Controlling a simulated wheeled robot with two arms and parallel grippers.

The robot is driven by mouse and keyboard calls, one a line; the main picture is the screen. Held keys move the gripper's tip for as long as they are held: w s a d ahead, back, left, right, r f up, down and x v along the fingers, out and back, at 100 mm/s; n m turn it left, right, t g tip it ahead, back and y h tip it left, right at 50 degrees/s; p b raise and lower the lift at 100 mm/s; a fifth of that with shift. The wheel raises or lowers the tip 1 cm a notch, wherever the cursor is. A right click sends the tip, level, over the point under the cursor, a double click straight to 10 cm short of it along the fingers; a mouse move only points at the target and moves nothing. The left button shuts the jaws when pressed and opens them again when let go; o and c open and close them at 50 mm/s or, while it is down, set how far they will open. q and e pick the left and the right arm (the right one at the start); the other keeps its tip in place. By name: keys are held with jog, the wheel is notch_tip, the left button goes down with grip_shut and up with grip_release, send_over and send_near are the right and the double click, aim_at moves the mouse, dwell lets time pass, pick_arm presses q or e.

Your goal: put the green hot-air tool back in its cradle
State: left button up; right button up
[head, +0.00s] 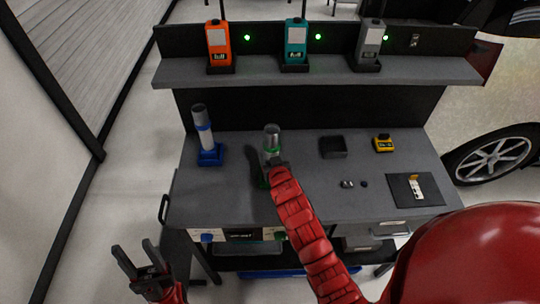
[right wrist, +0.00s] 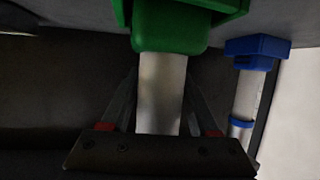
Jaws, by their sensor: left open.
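The green hot-air tool (head: 272,133) stands about upright on the left middle of the bench, its grey barrel end up. My right gripper (head: 275,165) is at it and hides much of its lower part. In the right wrist view the barrel (right wrist: 162,95) runs between the fingers of my right gripper (right wrist: 162,80); whether they press on it is unclear. A green cradle (right wrist: 205,6) shows at the top edge there, at the tool's green end; how deep the tool sits in it is hidden. My left gripper (head: 138,262) is open and empty, off the bench's front left.
A grey tool in a blue cradle (head: 210,157) stands to the left, also in the right wrist view (right wrist: 258,47). A black tray (head: 332,147), yellow device (head: 383,143) and dark mat (head: 400,198) lie to the right. A shelf (head: 400,72) with several devices spans the back.

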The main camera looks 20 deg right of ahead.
jog(key=shift+o, duration=1.1)
jog(key=shift+r, duration=0.15)
jog(key=shift+s+r, duration=0.15)
jog(key=shift+s, duration=0.35)
jog(key=b+v, duration=0.1)
jog(key=v, duration=1)
